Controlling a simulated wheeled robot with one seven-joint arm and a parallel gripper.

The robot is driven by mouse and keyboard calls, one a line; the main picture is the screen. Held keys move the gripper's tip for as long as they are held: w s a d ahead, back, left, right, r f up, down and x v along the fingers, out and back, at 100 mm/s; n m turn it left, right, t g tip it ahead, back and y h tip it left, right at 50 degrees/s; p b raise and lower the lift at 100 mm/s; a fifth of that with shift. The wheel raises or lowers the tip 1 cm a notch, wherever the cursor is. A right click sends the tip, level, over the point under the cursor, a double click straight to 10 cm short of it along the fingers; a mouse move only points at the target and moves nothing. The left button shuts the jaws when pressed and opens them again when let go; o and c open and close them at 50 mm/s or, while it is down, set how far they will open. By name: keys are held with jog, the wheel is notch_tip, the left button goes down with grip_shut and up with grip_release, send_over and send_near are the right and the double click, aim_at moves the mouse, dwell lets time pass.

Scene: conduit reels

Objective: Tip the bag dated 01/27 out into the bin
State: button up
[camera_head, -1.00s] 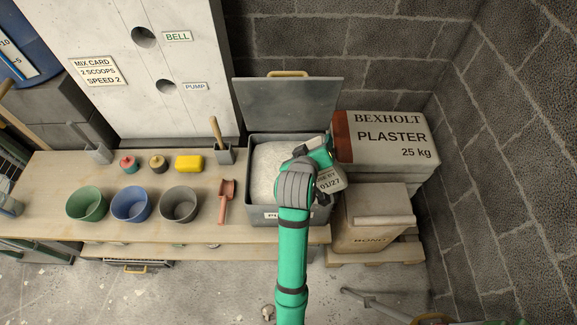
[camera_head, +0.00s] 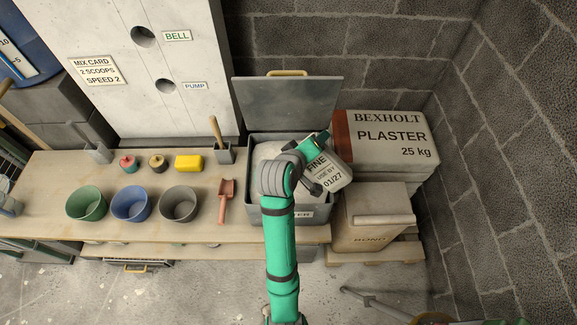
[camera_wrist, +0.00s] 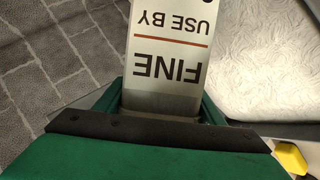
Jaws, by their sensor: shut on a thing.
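The bag dated 01/27 (camera_head: 331,176) is a pale pouch marked FINE and USE BY. My gripper (camera_head: 316,153) is shut on it and holds it over the right side of the bin, tilted, its label facing the head camera. In the wrist view the bag (camera_wrist: 168,50) runs up from between my jaws (camera_wrist: 160,115), its print upside down. The bin (camera_head: 290,212) is a grey box with its lid (camera_head: 290,105) raised. Pale powder (camera_head: 266,158) fills much of it and also shows in the wrist view (camera_wrist: 265,60). My arm hides part of the bin and its label.
A BEXHOLT PLASTER sack (camera_head: 385,140) and a BOND sack (camera_head: 372,220) stand right of the bin. A red scoop (camera_head: 226,198), a grey bowl (camera_head: 179,204), a blue bowl (camera_head: 131,204) and a green bowl (camera_head: 86,204) sit on the bench to the left.

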jog(key=shift+a+f+n+g+h+p, duration=0.1)
jog(key=shift+f+n+g+h+p, duration=0.3)
jog(key=shift+f, duration=0.75)
jog(key=shift+w+f+n+h+p, duration=0.1)
jog(key=shift+f+n+h+p, duration=0.25)
jog(key=shift+f+n+h, duration=0.25)
dwell(0.4)
jog(key=shift+w+a+f, duration=0.1)
jog(key=shift+a, duration=0.1)
jog(key=shift+a+f+h, duration=0.15)
jog(key=shift+f+h, duration=0.1)
jog(key=shift+h, duration=0.05)
jog(key=shift+w+a+f+n+g+h, duration=0.15)
jog(key=shift+a+f+n+g, duration=0.05)
jog(key=shift+f, duration=0.2)
jog(key=shift+w+a+f+n+g+h, duration=0.15)
jog(key=shift+f+n+g, duration=0.05)
jog(key=shift+f, duration=0.15)
jog(key=shift+w+a+f+n+h+p, duration=0.1)
jog(key=shift+a+f+n+h+p, duration=0.1)
jog(key=shift+f+n+h+p, duration=0.25)
dwell(0.6)
